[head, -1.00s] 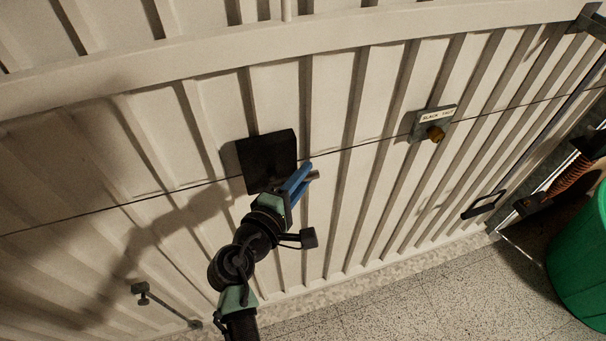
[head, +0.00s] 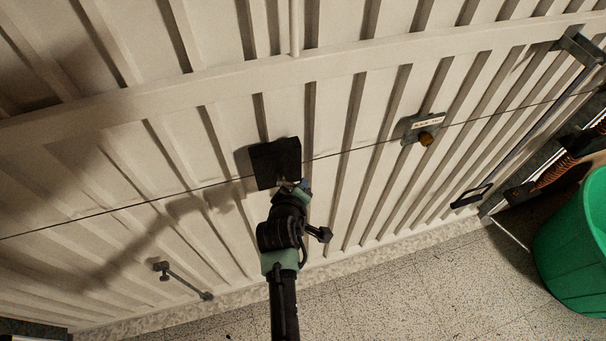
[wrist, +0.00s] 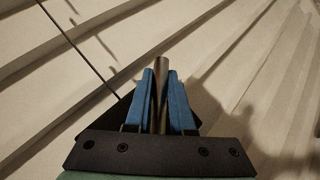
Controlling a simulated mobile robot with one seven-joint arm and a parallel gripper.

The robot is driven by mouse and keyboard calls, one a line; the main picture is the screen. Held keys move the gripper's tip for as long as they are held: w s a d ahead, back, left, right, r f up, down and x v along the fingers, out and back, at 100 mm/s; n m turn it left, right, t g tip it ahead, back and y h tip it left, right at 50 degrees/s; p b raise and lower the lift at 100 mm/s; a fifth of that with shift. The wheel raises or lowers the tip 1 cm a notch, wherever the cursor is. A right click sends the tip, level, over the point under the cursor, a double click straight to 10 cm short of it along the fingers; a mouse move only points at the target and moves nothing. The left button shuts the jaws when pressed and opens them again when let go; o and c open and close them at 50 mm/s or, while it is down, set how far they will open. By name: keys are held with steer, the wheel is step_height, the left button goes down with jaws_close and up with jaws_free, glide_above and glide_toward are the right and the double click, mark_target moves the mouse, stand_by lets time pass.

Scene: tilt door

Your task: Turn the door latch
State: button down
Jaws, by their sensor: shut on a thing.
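The ribbed white tilt door (head: 330,110) fills most of the head view. A dark square plate (head: 275,162), which looks like the latch's base, is mounted on it near the middle, beside the thin cable. My gripper (head: 302,186) is at the lower right of the plate, partly hidden by my own wrist. In the wrist view, the blue fingers of my gripper (wrist: 160,98) are shut on a metal latch handle (wrist: 160,85), whose tip sticks out past them. Behind the fingers a dark edge of the plate shows.
A labelled box with an amber knob (head: 424,128) is on the door to the right. A black pull handle (head: 470,196) is low on the right. A green bin (head: 578,250) stands at the right. A metal rod (head: 183,280) is low on the left. The speckled floor (head: 400,285) in front is clear.

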steer(key=shift+s+a+f+m+g+y+p, duration=0.1)
steer(key=shift+a+f+m+g+y+p, duration=0.15)
steer(key=shift+y, duration=0.25)
steer(key=shift+s+a+f+m+g+y+p, duration=0.15)
steer(key=shift+a+m+y+p, duration=0.15)
steer(key=shift+y, duration=0.2)
steer(key=shift+s+a+f+m+g+y+b, duration=0.1)
steer(key=shift+a+m+g+y+b, duration=0.15)
steer(key=shift+a+m+y+b, duration=0.35)
steer(key=shift+s+a+f+m+g+y+b, duration=0.1)
steer(key=shift+a+m+g+y+b, duration=0.2)
steer(key=shift+y, duration=0.65)
steer(key=shift+s+a+f+m+g+y+b, duration=0.15)
steer(key=shift+a+m+y+b, duration=0.1)
steer(key=shift+y+b, duration=0.4)
steer(key=c, duration=0.8)
jaws_free()
steer(key=shift+o, duration=0.2)
steer(key=shift+r, duration=0.1)
steer(key=b+v, duration=0.1)
steer(key=v, duration=1.1)
steer(key=shift+s+d+r, duration=0.2)
steer(key=shift+d+r, duration=0.05)
